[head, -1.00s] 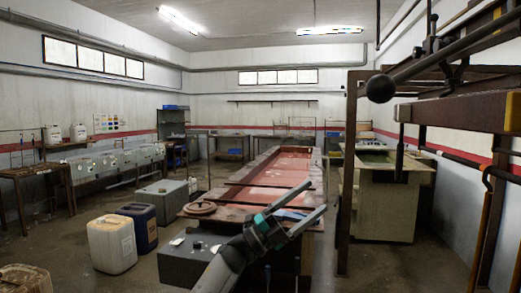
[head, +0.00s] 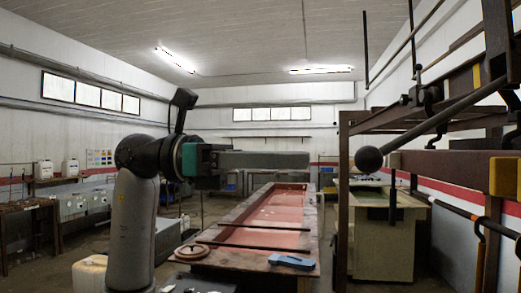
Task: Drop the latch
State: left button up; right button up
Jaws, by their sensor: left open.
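A dark lever with a round ball knob (head: 369,158), which looks like the latch handle, slants up to the right on the rack frame at the right. Its far end meets the rack near the right edge, where the catch is hard to make out. My left gripper (head: 307,160) comes in from the left with its fingers pointing right, level with the knob in the picture and left of it, with a visible gap. It is open and empty; seen side-on, its fingers overlap. My right gripper is not in view.
The brown rack post (head: 342,210) stands below and left of the knob. Rails and hanging hooks crowd the right side. A long red-topped table (head: 265,215) lies beyond, with a blue tool (head: 291,262) and a round lid (head: 191,251). A beige cabinet (head: 385,240) stands behind the post.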

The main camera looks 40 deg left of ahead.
aim_at(368, 159)
pick_arm(q)
jog(key=p+x, duration=0.2)
jog(key=x, duration=0.7)
jog(key=shift+w+d, duration=0.15)
jog(key=shift+d, duration=0.25)
jog(key=c, duration=1.1)
